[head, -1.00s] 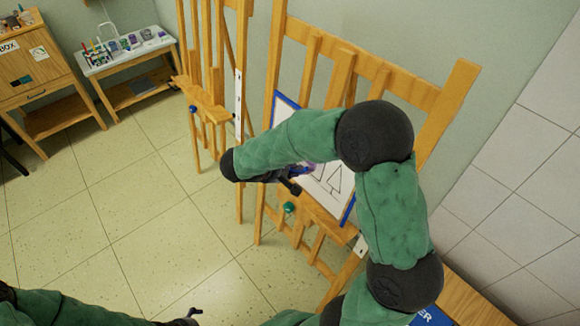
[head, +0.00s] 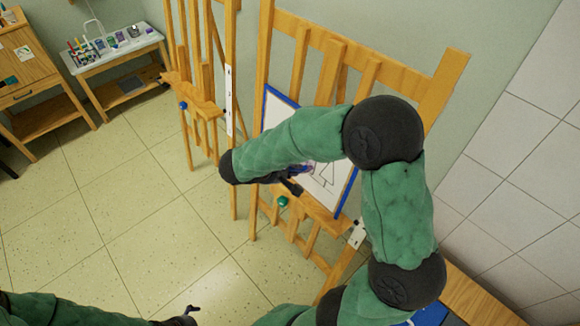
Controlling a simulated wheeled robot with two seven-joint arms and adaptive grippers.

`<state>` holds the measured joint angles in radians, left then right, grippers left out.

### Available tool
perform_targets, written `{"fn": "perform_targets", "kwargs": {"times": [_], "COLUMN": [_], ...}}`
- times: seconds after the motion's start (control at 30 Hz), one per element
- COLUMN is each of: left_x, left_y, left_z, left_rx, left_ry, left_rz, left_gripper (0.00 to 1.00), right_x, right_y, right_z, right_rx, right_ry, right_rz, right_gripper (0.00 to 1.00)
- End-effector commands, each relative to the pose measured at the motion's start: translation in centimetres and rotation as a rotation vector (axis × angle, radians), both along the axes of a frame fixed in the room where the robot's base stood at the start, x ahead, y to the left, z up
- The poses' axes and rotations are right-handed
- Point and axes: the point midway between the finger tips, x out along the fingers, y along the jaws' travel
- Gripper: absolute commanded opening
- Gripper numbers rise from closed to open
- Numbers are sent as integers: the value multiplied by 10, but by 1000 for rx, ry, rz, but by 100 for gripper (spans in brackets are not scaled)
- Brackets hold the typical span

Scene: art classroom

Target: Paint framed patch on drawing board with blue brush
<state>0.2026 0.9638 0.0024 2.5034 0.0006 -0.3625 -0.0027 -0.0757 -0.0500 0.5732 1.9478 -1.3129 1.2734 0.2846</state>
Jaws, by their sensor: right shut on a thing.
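The drawing board (head: 322,196) stands tilted on a wooden easel, a white sheet with black line drawing and a blue edge. My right arm reaches across in front of it and hides much of the sheet, so I cannot make out the framed patch. My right gripper (head: 293,184) is at the board, mostly behind the arm, shut on what seems to be the brush. Only a small blue-purple bit (head: 308,167) shows there, and I cannot tell whether its tip touches the sheet. My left gripper (head: 188,315) is low at the bottom edge, away from the board, its fingers unclear.
A second easel (head: 205,110) stands to the left. A white side table (head: 112,60) with brushes and jars is at the back left, beside a wooden cabinet (head: 35,75). A wooden surface (head: 475,295) lies at the lower right. The tiled floor (head: 145,215) is clear.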

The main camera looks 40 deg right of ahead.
Motion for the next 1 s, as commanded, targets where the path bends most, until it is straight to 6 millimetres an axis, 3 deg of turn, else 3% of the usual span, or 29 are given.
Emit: {"fn": "perform_targets", "kwargs": {"times": [0.27, 0.6, 1.0], "left_x": [0, 0, 0], "left_y": [0, 0, 0], "left_z": [0, -2, -2], "left_rx": [0, 0, 0], "left_ry": [0, 0, 0], "left_rz": [0, 0, 0], "left_gripper": [96, 96, 96], "right_x": [-3, -22, -18], "right_y": [0, 0, 0], "right_z": [0, 0, 0], "right_rx": [-1, -1, -1], "right_ry": [1, 1, 1], "right_rz": [-1, 0, 0], "right_gripper": [0, 0, 0]}}
